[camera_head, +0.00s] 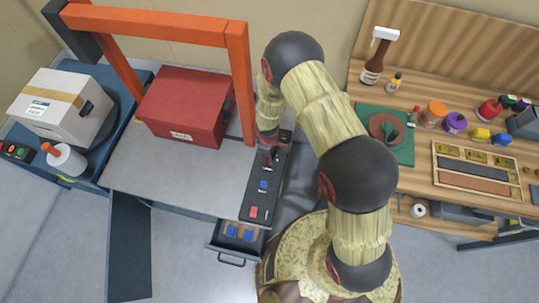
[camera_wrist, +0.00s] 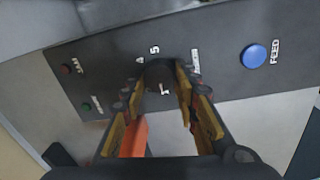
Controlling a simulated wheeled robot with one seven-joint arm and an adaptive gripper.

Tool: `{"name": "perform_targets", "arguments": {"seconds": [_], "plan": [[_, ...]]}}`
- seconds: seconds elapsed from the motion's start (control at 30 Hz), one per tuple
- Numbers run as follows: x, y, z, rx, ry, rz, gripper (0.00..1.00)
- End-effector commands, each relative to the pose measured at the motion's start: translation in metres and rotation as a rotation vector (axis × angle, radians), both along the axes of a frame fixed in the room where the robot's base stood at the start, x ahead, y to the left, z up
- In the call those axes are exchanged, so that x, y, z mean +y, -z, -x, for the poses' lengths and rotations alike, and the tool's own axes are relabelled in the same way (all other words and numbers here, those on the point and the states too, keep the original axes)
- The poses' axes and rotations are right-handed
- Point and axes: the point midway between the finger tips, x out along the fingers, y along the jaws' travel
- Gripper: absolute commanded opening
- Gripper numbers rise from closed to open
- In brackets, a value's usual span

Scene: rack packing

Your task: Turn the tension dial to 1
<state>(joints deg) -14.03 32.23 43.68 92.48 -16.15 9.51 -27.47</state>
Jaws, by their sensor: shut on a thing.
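The dark round tension dial (camera_wrist: 158,72) sits on the black control panel (camera_wrist: 110,52) in the wrist view. A "5" is printed above it, and a white mark shows on or just below it, too small to read surely. My gripper (camera_wrist: 170,85) reaches down to the panel with its yellow-padded fingers on either side of the dial, shut on it. The fingers cover part of the scale and a label to the right. In the head view my gripper (camera_head: 268,156) is over the upper part of the panel (camera_head: 268,178), and the dial is hidden.
The head view shows a red button (camera_head: 253,212), an orange arch (camera_head: 240,75), a red box (camera_head: 184,105) and an open drawer (camera_head: 238,247).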

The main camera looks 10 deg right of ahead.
Motion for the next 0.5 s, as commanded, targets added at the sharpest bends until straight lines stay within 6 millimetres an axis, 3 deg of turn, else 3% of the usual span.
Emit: {"name": "perform_targets", "arguments": {"seconds": [0.2,0.23,0.5], "plan": [[0.0007,-0.0003,-0.0014,-0.003,-0.001,-0.001,0.05],[0.0007,-0.0003,-0.0014,-0.003,-0.001,-0.001,0.31],[0.0004,-0.0002,-0.0006,-0.001,0.0,0.0,0.46]]}}
